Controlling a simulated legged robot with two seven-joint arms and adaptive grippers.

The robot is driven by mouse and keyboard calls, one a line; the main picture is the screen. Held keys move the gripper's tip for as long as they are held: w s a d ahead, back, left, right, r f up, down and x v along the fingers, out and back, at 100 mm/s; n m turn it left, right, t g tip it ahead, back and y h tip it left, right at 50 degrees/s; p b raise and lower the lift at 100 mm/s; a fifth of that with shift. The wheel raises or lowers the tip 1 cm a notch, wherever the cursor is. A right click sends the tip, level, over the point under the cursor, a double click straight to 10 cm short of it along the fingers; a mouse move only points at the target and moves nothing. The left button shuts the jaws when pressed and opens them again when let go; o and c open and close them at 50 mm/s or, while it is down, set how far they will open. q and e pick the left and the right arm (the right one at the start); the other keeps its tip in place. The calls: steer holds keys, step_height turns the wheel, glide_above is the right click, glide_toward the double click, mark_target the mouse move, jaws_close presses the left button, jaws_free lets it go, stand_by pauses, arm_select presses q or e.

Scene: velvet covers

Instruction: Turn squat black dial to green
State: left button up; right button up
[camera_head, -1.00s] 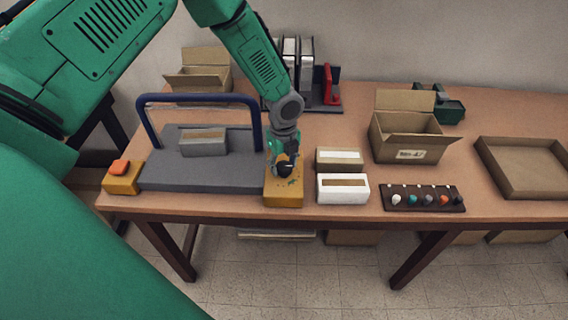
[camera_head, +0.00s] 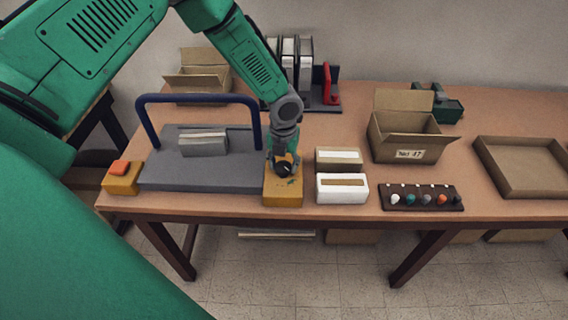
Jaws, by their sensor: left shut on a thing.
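The squat black dial (camera_head: 284,169) sits on top of a yellow box (camera_head: 283,193) at the front edge of the table, right of the grey platform. My left gripper (camera_head: 283,162) comes down on the dial from above and is shut on it. Its fingers hide part of the dial's far side. A green patch shows on the box top beside the dial, but I cannot tell which mark the dial points to. My right gripper is not in view.
A grey platform (camera_head: 205,177) with a blue arch (camera_head: 199,98) and a grey box stands to the left. A yellow box with an orange button (camera_head: 120,168) is at far left. A white box (camera_head: 342,188) and a rack of knobs (camera_head: 422,198) are to the right.

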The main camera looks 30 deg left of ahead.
mark_target(284, 164)
arm_select(q)
steer(key=shift+w+r+m, duration=0.2)
steer(key=shift+w+m, duration=0.15)
steer(key=shift+m, duration=0.05)
steer(key=o, duration=1.1)
steer(key=shift+o, duration=0.2)
steer(key=shift+s+f, duration=0.1)
steer(key=shift+s, duration=0.05)
steer(key=shift+r, duration=0.25)
step_height(284, 164, up, 11)
steer(key=shift+r, duration=0.15)
